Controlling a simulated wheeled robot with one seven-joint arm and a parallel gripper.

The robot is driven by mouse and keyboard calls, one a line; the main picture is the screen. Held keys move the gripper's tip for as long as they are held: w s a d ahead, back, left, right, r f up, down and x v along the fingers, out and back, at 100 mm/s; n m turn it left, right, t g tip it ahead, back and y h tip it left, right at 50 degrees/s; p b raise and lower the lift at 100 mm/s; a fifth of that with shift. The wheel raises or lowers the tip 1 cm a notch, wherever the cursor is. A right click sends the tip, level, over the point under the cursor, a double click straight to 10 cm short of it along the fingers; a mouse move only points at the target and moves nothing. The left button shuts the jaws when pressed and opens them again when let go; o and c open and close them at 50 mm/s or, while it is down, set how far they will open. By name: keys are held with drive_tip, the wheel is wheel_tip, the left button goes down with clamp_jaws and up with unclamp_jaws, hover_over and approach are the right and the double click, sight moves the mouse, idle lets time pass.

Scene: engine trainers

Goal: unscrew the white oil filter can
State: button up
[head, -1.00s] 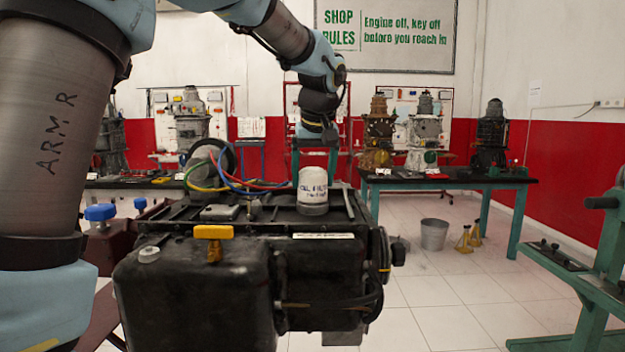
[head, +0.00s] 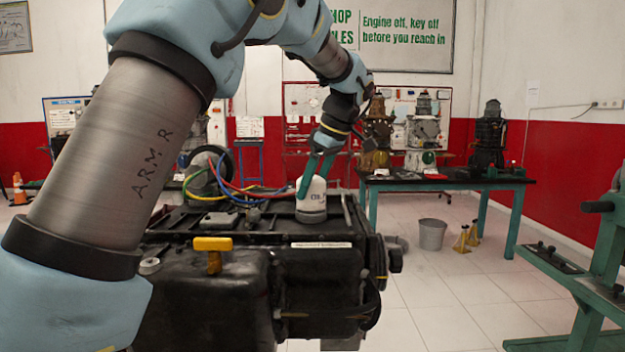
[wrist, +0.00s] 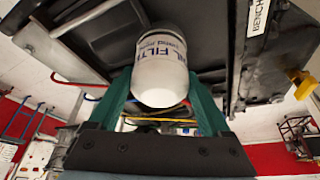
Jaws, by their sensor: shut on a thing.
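The white oil filter can (head: 311,203) stands upright on top of the black engine (head: 270,229), near its right side. My gripper (head: 316,178) reaches down to it from above and behind, tilted, with its green fingers on the can's sides. In the wrist view the can (wrist: 160,75) sits between the two green fingers of my gripper (wrist: 161,88), one on each side, and dark print shows on its wall. The can's base still meets the engine's top. The far side of the can is hidden.
Red, blue and yellow cables (head: 230,182) run just left of the can. A yellow handle (head: 213,250) stands at the engine's front. A bench (head: 445,182) with other engines stands behind to the right, with a bucket (head: 432,233) on the floor.

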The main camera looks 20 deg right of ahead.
drive_tip(key=shift+n+y+p, duration=0.3)
drive_tip(key=shift+n+p, duration=0.15)
drive_tip(key=shift+n, duration=0.55)
drive_tip(key=shift+g, duration=0.3)
drive_tip(key=o, duration=1.2)
drive_tip(key=v, duration=1)
drive_tip(key=shift+d+r, duration=0.1)
drive_tip(key=shift+r, duration=0.25)
